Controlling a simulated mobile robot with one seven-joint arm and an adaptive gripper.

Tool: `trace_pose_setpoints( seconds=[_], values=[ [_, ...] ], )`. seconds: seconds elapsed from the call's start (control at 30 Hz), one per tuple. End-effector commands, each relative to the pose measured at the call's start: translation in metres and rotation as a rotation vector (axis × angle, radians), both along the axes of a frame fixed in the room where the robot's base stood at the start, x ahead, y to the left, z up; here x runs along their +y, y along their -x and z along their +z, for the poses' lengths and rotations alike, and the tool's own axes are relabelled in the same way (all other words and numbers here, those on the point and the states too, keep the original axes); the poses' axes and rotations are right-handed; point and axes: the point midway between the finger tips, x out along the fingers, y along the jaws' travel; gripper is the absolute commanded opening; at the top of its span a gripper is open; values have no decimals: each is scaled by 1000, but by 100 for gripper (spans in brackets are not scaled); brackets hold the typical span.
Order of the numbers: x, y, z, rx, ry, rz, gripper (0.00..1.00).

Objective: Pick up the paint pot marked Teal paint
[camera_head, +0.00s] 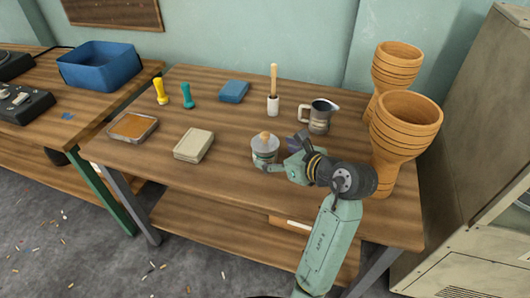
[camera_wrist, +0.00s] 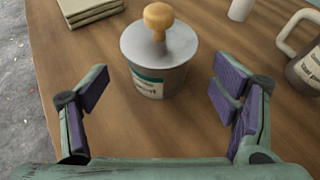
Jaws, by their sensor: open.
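A small grey pot (camera_head: 265,149) with a flat lid and a round wooden knob stands upright on the wooden table (camera_head: 230,201). In the wrist view the pot (camera_wrist: 160,82) has a pale label with a teal band; its lettering is too small and tilted to read surely. My gripper (camera_head: 281,157) is at the right of the pot in the head view. In the wrist view my gripper (camera_wrist: 158,98) is open, its purple-padded fingers spread to the left and right of the pot with gaps on both sides. Nothing is between the pads except the pot's near side.
Two tall terracotta drum bodies (camera_head: 402,135) stand close to my arm at the right. A metal jug (camera_head: 319,117), a white holder with a wooden handle (camera_head: 273,104) and a beige stack (camera_head: 193,145) surround the pot. The front table strip is clear.

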Motion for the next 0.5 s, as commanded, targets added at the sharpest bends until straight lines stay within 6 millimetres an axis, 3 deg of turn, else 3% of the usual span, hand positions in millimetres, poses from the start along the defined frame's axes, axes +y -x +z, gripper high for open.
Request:
trace_pose_setpoints(
  seconds=[0.3,0.5],
  values=[
    [25,-29,-16,1,-2,2,80],
    [31,-37,-22,-1,-2,0,80]
  ],
)
